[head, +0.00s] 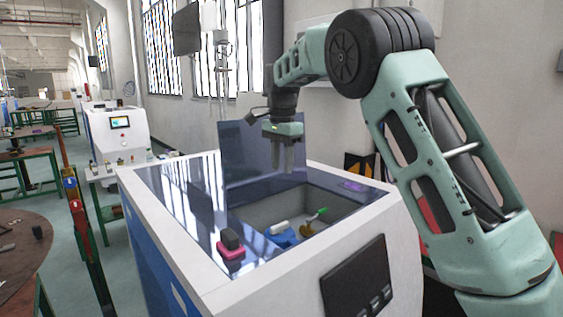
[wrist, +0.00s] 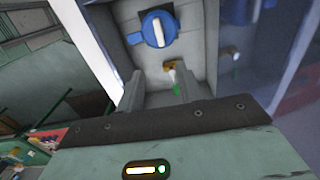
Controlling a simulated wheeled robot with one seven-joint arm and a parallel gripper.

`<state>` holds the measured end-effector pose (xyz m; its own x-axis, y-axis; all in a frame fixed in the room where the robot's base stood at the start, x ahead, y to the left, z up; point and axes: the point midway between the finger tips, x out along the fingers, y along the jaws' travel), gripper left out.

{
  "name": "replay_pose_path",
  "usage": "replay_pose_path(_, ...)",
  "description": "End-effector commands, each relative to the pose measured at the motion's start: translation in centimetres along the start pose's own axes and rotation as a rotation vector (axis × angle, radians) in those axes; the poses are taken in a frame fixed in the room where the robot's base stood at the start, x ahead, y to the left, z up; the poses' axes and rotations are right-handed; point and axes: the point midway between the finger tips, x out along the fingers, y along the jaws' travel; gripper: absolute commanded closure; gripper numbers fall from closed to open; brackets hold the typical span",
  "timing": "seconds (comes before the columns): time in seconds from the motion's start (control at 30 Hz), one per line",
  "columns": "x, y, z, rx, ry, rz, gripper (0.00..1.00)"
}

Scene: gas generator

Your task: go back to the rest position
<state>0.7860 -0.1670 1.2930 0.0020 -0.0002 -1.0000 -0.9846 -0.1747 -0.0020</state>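My gripper (head: 289,157) hangs pointing down above the open compartment of the white and blue gas generator (head: 190,240). Its two fingers are apart with nothing between them, and they also show apart in the wrist view (wrist: 168,90). Inside the compartment are a blue part with a white handle (head: 281,232), seen as a round blue knob with a white bar in the wrist view (wrist: 156,29), and a green-tipped part on a brass fitting (head: 317,219). The fitting also shows in the wrist view (wrist: 171,68). The lid (head: 262,150) stands open behind the gripper.
A pink and black object (head: 231,245) sits on the generator's glossy top, left of the opening. A dark panel (head: 358,282) is on the front. A wall with windows stands behind. A second white machine (head: 115,135) and a round brown table (head: 25,250) are at left.

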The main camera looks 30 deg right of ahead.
Motion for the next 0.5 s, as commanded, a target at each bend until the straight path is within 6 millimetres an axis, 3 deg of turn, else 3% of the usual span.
replay_pose_path(0.23, 0.1, 0.0, 0.0, 0.000, 0.000, 0.000, 0.64)
replay_pose_path(0.33, 0.3, 0.3, 0.9, -0.038, -0.010, -0.001, 0.64)
replay_pose_path(0.43, 1.2, 1.2, 4.0, -0.162, -0.039, -0.009, 0.64)
replay_pose_path(0.5, 2.2, 2.5, 7.5, -0.308, -0.067, -0.018, 0.64)
